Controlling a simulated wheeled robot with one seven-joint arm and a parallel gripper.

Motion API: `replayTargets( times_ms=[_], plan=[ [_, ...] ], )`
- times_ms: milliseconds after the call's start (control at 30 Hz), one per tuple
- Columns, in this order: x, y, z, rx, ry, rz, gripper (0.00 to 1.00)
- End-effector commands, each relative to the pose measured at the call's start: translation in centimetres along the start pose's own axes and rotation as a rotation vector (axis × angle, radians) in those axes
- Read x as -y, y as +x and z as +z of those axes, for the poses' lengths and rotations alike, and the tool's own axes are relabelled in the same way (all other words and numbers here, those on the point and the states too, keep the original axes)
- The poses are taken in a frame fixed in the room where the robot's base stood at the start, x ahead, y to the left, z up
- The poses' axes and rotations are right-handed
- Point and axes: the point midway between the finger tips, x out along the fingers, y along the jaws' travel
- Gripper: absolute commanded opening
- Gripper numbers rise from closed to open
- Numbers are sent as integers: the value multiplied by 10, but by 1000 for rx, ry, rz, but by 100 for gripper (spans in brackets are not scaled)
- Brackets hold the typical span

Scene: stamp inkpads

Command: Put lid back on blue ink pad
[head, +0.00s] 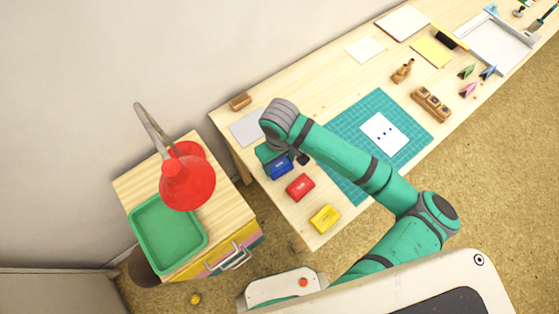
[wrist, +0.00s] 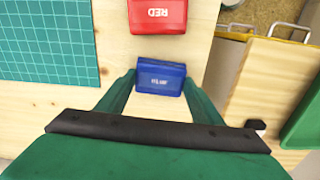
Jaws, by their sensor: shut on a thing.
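My gripper (wrist: 160,84) is shut on the blue ink pad's lid (wrist: 161,79), a blue block with a white label, with one green finger on each side. In the head view the blue lid (head: 280,168) shows at the table's near left part, just below my gripper (head: 278,155). It appears at or close to table height. The pad under the lid is hidden, and I cannot tell whether the lid touches it.
A red ink pad (head: 300,187) and a yellow ink pad (head: 324,218) stand in a row beside it. A green cutting mat (head: 352,185) bears a white card (head: 384,134). A side cabinet with a green tray (head: 143,240) and red lamp (head: 188,182) stands left.

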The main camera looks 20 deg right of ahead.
Motion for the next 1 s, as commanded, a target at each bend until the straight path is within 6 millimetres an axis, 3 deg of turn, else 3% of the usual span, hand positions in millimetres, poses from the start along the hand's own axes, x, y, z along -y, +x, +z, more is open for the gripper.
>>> replayTargets(
  times_ms=[367, 400, 467, 667, 767, 1000],
  plan=[
    [0, 1, 0, 0, 0, 0, 39],
    [0, 1, 0, 0, 0, 0, 65],
    [0, 1, 0, 0, 0, 0, 79],
    [0, 1, 0, 0, 0, 0, 82],
    [0, 1, 0, 0, 0, 0, 98],
    [0, 1, 0, 0, 0, 0, 98]
  ],
)
